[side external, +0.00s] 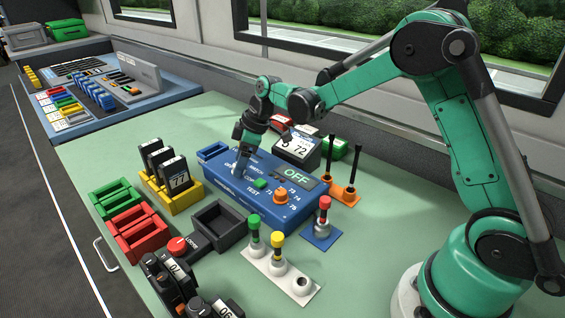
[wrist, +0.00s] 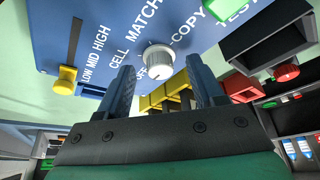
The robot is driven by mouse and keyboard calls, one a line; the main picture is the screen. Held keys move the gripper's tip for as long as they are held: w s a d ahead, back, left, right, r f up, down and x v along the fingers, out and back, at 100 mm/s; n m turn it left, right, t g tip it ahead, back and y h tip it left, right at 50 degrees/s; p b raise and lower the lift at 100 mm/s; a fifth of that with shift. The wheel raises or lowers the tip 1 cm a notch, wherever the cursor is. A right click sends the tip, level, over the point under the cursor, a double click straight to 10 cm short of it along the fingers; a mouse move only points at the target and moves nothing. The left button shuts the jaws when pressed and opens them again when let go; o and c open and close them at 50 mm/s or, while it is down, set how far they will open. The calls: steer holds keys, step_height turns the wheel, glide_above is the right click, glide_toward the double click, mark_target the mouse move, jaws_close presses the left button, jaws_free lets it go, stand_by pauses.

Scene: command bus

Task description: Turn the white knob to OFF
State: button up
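The white knob (wrist: 158,60) sits on the sloped face of the blue console (side external: 225,182). In the wrist view it lies between the tips of my two blue-grey fingers, with space on either side, so my gripper (wrist: 160,66) is open around or just above it. I cannot tell how deep the fingers reach. In the side view my gripper (side external: 243,170) points down at the console's left part and mostly hides the knob. The console's display (side external: 297,175) reads OFF in green.
The console also carries a green button (side external: 260,183), an orange knob (side external: 281,197) and a yellow slider (wrist: 66,76). A yellow rack (side external: 180,202) with black modules stands to its left. Colored plungers (side external: 278,250) stand in front. Black-rod posts (side external: 345,190) stand at right.

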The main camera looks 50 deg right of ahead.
steer(key=shift+v, duration=2.85)
steer(key=shift+s+a+r, duration=0.1)
steer(key=shift+s+r, duration=0.2)
steer(key=s+a+r+m+t+h, duration=0.1)
steer(key=s+m+t, duration=0.1)
steer(key=s+m, duration=0.2)
steer(key=s+r+m+t+h, duration=0.1)
steer(key=s+m, duration=0.4)
steer(key=s, duration=0.6)
steer(key=shift+s+a+r+t+h, duration=0.3)
steer(key=shift+a+t+h, duration=0.1)
steer(key=shift+t+h, duration=0.15)
